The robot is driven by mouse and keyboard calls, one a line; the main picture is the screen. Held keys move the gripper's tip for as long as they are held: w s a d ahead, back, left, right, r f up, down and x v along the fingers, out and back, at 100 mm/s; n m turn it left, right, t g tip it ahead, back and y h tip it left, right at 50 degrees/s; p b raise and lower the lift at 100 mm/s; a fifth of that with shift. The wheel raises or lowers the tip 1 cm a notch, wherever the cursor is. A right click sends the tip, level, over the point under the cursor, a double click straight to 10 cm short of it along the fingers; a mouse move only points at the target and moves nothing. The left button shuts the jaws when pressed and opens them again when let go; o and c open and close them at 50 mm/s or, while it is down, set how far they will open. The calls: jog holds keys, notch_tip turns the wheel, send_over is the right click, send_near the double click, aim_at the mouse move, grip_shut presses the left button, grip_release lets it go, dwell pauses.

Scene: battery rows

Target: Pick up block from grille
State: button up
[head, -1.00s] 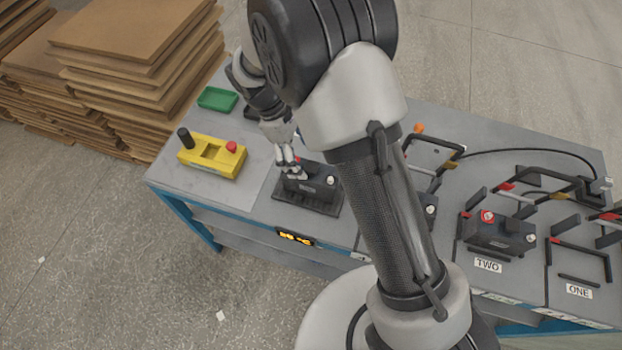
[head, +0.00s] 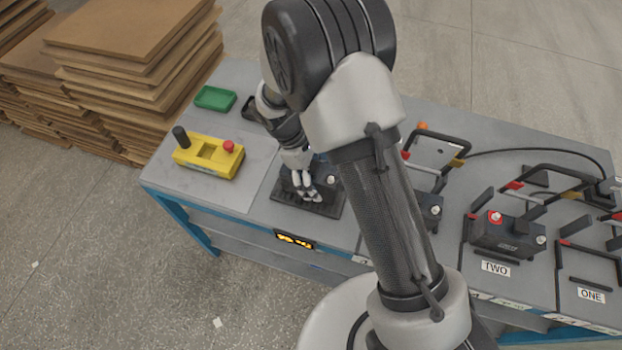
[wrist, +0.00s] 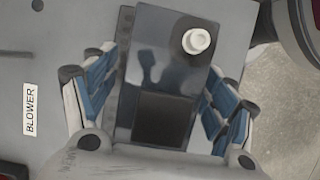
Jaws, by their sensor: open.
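The block (head: 324,170) is a dark battery-like box with a pale round terminal on top. It sits on the black ribbed grille (head: 335,211) near the middle of the bench. My gripper (head: 306,191) is over it and hides much of it in the head view. In the wrist view the block (wrist: 160,65) lies between the two open blue-padded finger sets of my gripper (wrist: 162,75), one on each side. I cannot tell if either pad touches it.
A yellow control box (head: 208,155) with a red button stands at left, by a green tray (head: 215,98). To the right are a battery (head: 505,235) by the TWO label and black frames (head: 580,262). A BLOWER label (wrist: 30,108) shows in the wrist view.

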jog(key=shift+c, duration=0.5)
grip_shut()
dwell(0.4)
jog(key=shift+r, duration=0.1)
